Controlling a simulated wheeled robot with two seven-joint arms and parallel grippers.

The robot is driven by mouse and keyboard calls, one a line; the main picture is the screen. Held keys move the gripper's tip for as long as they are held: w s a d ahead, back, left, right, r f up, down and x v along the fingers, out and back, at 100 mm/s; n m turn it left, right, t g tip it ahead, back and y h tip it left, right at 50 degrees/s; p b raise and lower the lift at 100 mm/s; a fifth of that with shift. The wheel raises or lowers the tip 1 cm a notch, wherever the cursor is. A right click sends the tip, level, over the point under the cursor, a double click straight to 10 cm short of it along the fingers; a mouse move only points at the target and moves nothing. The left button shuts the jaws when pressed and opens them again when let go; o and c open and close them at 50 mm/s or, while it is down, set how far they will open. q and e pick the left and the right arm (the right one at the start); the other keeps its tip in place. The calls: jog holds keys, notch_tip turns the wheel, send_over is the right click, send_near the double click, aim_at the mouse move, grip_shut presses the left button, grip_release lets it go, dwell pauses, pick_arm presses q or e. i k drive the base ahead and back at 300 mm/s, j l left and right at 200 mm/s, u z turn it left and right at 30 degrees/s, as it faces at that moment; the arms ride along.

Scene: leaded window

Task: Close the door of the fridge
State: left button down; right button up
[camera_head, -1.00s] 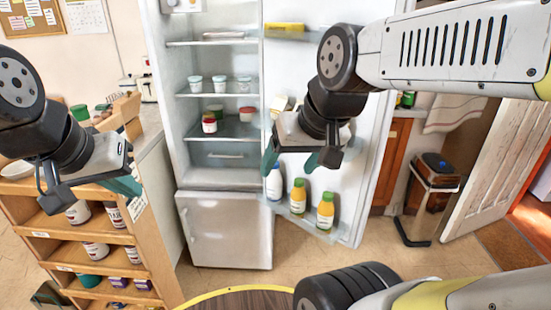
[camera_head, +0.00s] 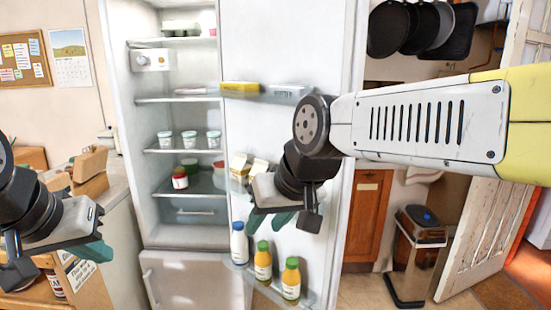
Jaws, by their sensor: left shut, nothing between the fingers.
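The fridge (camera_head: 136,100) stands open in the middle of the head view, its shelves holding pots and jars. Its door (camera_head: 334,80) is swung out to the right, with bottles on its lower rack. My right gripper (camera_head: 282,220) is in front of the door's inner side, above the bottles, and hides part of a door shelf. Its dark green fingers look apart, and I see nothing between them. I cannot tell whether it touches the door. My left gripper (camera_head: 98,254) is at the lower left, in front of the wooden shelf unit, away from the fridge; it is shut and empty.
A wooden shelf unit (camera_head: 27,301) with jars is at the lower left, beside a counter. A bin (camera_head: 418,255) stands right of the fridge door, near an open white room door (camera_head: 482,235). Pans (camera_head: 392,28) hang at the upper right. Floor shows between fridge door and bin.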

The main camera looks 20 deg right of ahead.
aim_at(321, 45)
jog(key=l+u, duration=0.2)
jog(key=l, duration=0.3)
jog(key=k+l+u, duration=0.15)
jog(key=l, duration=0.3)
jog(key=l+u, duration=0.2)
jog(key=l, duration=0.3)
jog(key=k+l+u, duration=0.15)
jog(key=l, duration=0.3)
jog(key=l+u, duration=0.3)
jog(key=l, duration=0.5)
jog(key=l+u, duration=0.3)
jog(key=l, duration=0.55)
jog(key=k+l, duration=0.15)
jog(key=k, duration=0.15)
jog(key=k+l, duration=0.15)
jog(key=k, duration=0.15)
